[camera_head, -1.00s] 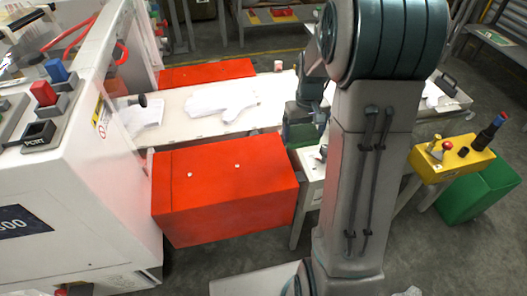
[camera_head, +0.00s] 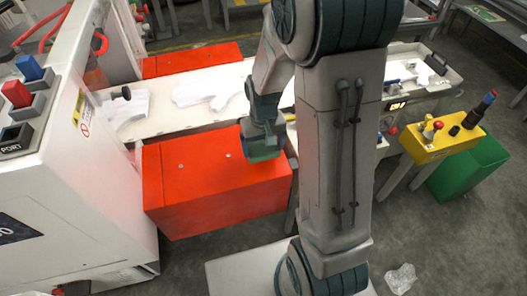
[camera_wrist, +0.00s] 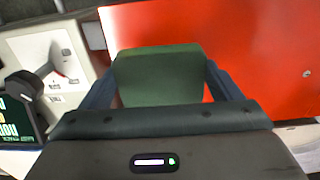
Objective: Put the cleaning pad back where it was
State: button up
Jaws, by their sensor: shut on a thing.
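The cleaning pad, a green block (camera_wrist: 158,76), is between the two fingers of my gripper (camera_wrist: 160,88) in the wrist view. The gripper is shut on it. In the head view the pad (camera_head: 262,152) shows as a small green patch below my gripper (camera_head: 262,140), over the right part of the red box's top. From these views I cannot tell how high the pad is above the box.
The large red box (camera_head: 190,210) stands in front of a white conveyor table (camera_head: 185,120) with white gloves (camera_head: 205,92) on it. A white machine (camera_head: 80,190) is at left. A yellow control box (camera_head: 425,145) and a green bin (camera_head: 470,170) are at right.

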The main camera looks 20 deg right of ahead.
aim_at(264, 148)
jog(key=shift+f, duration=1.8)
jog(key=shift+f, duration=0.2)
jog(key=o, duration=0.8)
jog(key=shift+r, duration=0.1)
